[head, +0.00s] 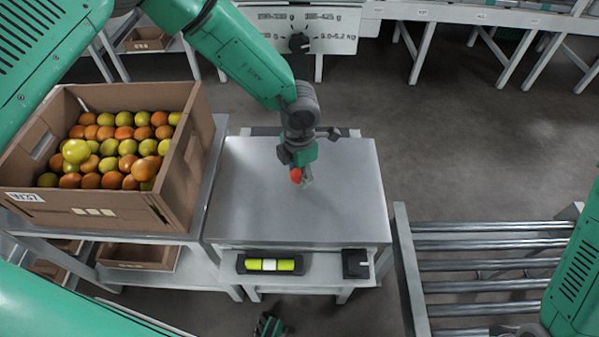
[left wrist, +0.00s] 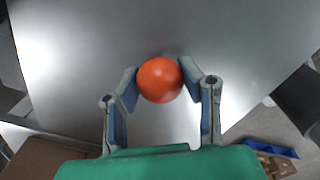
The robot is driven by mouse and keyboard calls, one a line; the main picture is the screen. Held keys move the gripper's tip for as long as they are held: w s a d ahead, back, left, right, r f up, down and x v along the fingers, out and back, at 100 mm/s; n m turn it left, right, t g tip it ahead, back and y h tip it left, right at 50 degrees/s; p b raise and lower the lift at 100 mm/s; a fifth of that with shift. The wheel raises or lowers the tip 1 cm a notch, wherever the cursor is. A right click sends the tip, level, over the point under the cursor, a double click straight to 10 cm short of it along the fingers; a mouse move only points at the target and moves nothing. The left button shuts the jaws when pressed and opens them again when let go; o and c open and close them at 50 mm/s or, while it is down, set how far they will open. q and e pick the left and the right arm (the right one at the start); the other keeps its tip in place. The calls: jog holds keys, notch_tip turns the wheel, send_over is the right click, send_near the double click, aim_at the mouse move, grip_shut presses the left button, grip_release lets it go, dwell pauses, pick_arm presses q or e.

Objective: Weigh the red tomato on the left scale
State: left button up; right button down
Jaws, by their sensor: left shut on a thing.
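My left gripper (head: 302,180) is shut on the red tomato (head: 296,175), above the middle of a bare steel plate (head: 250,205). In the left wrist view the tomato (left wrist: 160,80) sits between the two fingertips (left wrist: 161,78), one on each side. I cannot tell whether the tomato touches the plate. A dark bar (head: 243,265) with a lit yellow-green display is at the plate's front. A small green and dark part at the bottom edge (head: 268,326) looks like my right gripper, mostly cut off; its jaws cannot be made out.
A cardboard box (head: 190,150) of red, orange and green tomatoes stands to the left of the plate. A small black box (head: 355,264) sits at the front right. A roller conveyor (head: 490,245) is at the right. A sign (head: 335,30) and tables stand behind.

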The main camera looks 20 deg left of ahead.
pick_arm(q)
jog(key=shift+f, duration=0.6)
dwell(0.5)
jog(key=o, duration=0.9)
jog(key=c, duration=0.3)
jog(key=shift+c, duration=0.2)
jog(key=shift+r, duration=0.15)
notch_tip(320, 180, up, 7)
jog(key=p, duration=0.6)
